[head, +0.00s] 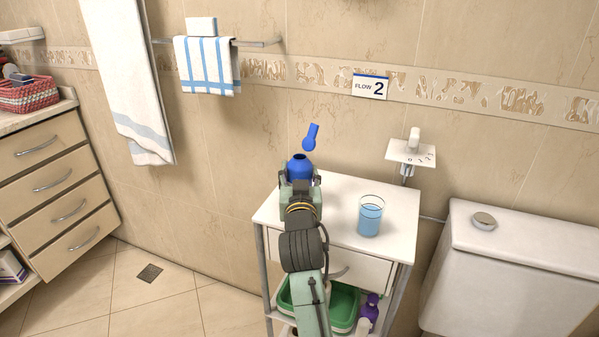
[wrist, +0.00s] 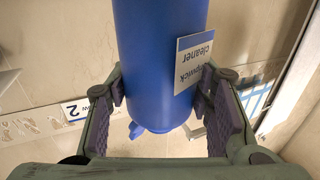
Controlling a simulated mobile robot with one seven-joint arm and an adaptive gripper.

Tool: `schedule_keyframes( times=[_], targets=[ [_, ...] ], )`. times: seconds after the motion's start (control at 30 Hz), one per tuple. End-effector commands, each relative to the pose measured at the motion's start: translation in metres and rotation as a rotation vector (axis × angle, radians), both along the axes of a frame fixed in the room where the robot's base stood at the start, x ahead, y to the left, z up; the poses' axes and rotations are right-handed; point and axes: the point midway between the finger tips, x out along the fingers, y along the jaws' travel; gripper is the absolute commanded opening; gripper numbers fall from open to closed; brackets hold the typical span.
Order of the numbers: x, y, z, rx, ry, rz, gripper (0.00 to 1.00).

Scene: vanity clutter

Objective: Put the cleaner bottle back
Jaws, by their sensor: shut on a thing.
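The cleaner bottle (head: 299,168) is blue, with a dark opening at its top, in the head view. It stands upright or nearly so over the back left of the white cart top (head: 336,190). My gripper (head: 300,181) is shut on it. In the wrist view the bottle (wrist: 160,60) fills the middle between both finger pads, and its label reads "cleaner" upside down. My gripper hides the bottle's lower part in the head view, so I cannot tell if it touches the cart. A separate-looking blue piece (head: 311,137) shows just above it; its support is unclear.
A glass of blue liquid (head: 370,215) stands on the cart, right of my gripper. A wall fixture with a lever (head: 411,152) and a "FLOW 2" sign (head: 369,86) are behind. A green bin (head: 343,307) and purple bottle (head: 370,308) sit below. The toilet tank (head: 520,245) is right.

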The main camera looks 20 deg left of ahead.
Motion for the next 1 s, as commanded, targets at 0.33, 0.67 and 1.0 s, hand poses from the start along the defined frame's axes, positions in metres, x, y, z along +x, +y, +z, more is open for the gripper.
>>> schedule_keyframes(
  times=[0.33,0.67,1.0],
  targets=[
    [-0.0005,0.0004,-0.0032,0.001,-0.003,0.001,0.04],
    [-0.0002,0.0003,-0.0030,0.000,-0.001,0.001,0.67],
    [-0.0002,0.0002,-0.0009,0.000,-0.001,0.001,0.67]
  ],
)
